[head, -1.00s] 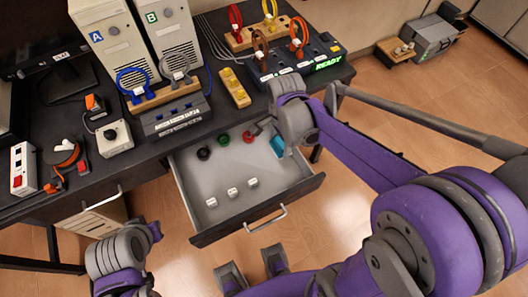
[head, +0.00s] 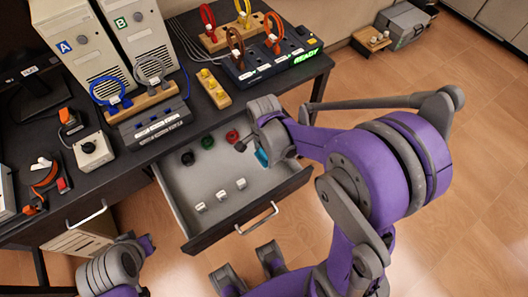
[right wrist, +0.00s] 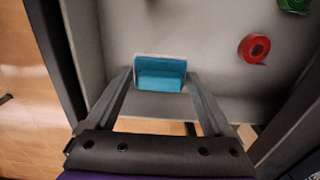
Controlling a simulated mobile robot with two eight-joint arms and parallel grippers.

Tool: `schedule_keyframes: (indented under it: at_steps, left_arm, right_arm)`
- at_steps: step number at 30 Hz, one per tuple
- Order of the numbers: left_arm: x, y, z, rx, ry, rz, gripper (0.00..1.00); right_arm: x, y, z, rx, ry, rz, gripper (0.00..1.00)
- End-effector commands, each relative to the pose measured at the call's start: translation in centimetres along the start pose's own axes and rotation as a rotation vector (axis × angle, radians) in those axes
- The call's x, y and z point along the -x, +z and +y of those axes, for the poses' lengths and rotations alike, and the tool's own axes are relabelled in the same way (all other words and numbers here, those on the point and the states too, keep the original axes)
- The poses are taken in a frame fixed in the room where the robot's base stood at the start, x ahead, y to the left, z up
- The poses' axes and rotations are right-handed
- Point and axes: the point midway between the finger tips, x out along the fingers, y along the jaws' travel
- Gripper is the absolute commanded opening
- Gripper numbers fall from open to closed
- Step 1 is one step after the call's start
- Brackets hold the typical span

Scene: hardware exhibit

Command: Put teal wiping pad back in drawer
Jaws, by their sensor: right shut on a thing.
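The teal wiping pad (head: 262,158) is over the right part of the open drawer (head: 222,222). My right gripper (head: 257,152) is shut on it. In the right wrist view the pad (right wrist: 160,76), with a pale backing along its upper edge, sits between the two fingertips (right wrist: 160,80), with the grey drawer floor behind it. I cannot tell whether the pad touches the floor. Part of the pad is hidden by the gripper in the head view. My left arm shows at the lower left of the head view, but its fingertips cannot be made out.
The drawer holds a black ring (head: 187,158), a green ring (head: 207,142), a red ring (head: 232,136) and three small white pieces (head: 221,195). The dark desk (head: 130,161) overhangs its back. A grey cable block (head: 155,127) and yellow block (head: 214,88) stand above. The drawer's middle is clear.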

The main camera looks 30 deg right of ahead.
Motion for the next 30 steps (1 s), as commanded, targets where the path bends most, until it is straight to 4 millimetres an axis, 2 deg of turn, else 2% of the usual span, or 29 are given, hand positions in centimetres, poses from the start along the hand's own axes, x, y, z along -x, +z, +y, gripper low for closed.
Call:
schedule_keyframes:
  at_steps: [12,13,15,23,26,30]
  left_arm:
    - [-0.8,0.6,0.0,0.000,0.000,-0.003,0.00]
    - [-0.8,0.6,0.0,0.000,0.000,-0.003,0.00]
    - [-0.8,0.6,0.0,0.000,0.000,-0.003,0.00]
    - [-0.6,0.4,0.0,0.000,0.000,-0.003,0.00]
    - [0.0,0.0,0.0,0.000,0.000,0.000,0.00]
    - [0.6,-0.4,0.0,0.000,0.000,0.003,0.00]
  right_arm:
    - [-1.0,0.0,0.0,0.000,0.000,0.000,0.42]
    - [-1.0,0.0,0.0,0.000,0.000,0.000,0.92]
    - [-1.0,0.0,0.0,0.000,0.000,0.000,1.00]
    - [-0.8,0.0,0.0,0.000,0.000,0.000,1.00]
    - [0.1,0.0,-0.1,0.000,-0.001,0.000,1.00]
    - [2.4,0.0,0.0,0.000,-0.001,0.000,1.00]
